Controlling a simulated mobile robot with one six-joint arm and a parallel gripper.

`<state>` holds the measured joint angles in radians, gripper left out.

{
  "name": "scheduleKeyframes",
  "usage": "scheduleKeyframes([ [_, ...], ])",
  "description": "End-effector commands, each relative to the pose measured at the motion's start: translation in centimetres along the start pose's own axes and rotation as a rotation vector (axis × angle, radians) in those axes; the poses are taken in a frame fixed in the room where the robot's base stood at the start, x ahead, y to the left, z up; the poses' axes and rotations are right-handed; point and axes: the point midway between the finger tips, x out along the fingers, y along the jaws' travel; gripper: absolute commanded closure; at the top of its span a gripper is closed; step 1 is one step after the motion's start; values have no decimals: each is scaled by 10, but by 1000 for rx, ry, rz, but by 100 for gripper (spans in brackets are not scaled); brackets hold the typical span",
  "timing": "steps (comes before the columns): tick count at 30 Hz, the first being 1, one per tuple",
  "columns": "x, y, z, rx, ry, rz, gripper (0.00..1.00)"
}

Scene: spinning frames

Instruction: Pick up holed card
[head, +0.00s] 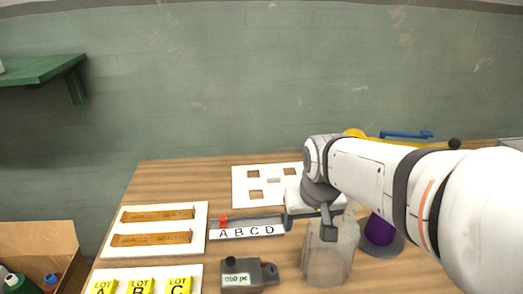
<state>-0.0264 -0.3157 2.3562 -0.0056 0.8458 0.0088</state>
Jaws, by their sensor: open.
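The holed card (271,191) is a flat white card with several square cut-outs, lying on the wooden table towards the back. A small pale tab shows near its middle. My arm comes in from the right and covers the card's right edge. My gripper (291,216) is by the card's front right corner, close to the lettered strip. It is open, with nothing seen between its fingers. The fingertips are small and partly hidden, so I cannot tell whether they touch the card.
A strip marked A B C D (246,231) lies in front of the card. A white board with two wooden slots (202,226) is at left, lot labels (140,288) nearer. A dark counter (246,277), a translucent jar (329,258) and a purple cone (379,229) stand nearby.

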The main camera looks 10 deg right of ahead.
Motion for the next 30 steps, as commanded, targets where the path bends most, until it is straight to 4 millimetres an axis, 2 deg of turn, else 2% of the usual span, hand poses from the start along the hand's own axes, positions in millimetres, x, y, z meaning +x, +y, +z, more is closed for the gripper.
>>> scheduleKeyframes([
  [1, 2, 1, -28, 3, 0, 1, 31],
  [3, 10, 3, -64, 6, 11, 1, 25],
  [8, 38, 6, -142, 10, 39, 2, 24],
  [12, 75, 7, -205, 13, 62, 3, 24],
  [18, 145, 9, -279, 14, 94, 3, 24],
  [21, 180, 9, -306, 15, 109, 2, 24],
  [24, 210, 9, -324, 16, 121, 2, 24],
  [27, 230, 10, -334, 16, 131, 3, 24],
  [30, 242, 10, -340, 16, 135, 3, 24],
])
